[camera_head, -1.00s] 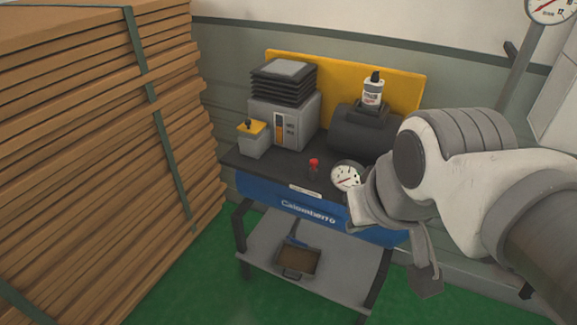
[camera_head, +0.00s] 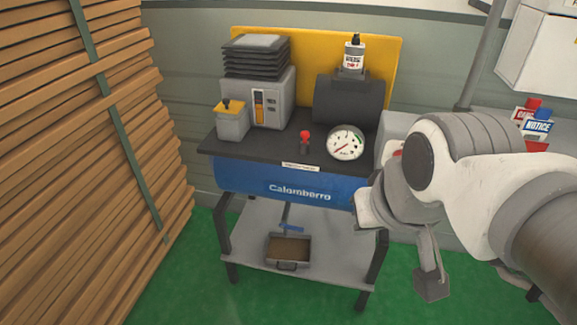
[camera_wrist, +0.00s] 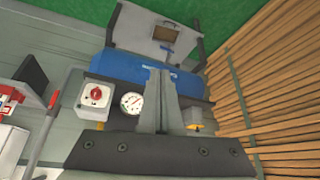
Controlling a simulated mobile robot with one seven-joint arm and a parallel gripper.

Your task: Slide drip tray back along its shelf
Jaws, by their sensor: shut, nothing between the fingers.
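The drip tray (camera_head: 287,266) is a small grey tray with a brown inside, resting on the grey lower shelf (camera_head: 335,262) of the blue compressor stand. It sits near the shelf's front edge, left of the middle, with a handle on its front. The wrist view shows the tray (camera_wrist: 148,38) upside down, near the top, on the shelf (camera_wrist: 185,58). My gripper (camera_wrist: 158,72) is shut and empty, its fingers pointing toward the stand and apart from the tray. In the head view my arm hangs at the right, clear of the shelf.
The blue tank (camera_head: 285,186) and its black top, with gauge (camera_head: 345,143) and red knob (camera_head: 305,135), overhang the shelf. Stand legs (camera_head: 375,270) flank it. Stacked planks (camera_head: 85,170) rise at the left. Green floor (camera_head: 190,295) is clear in front.

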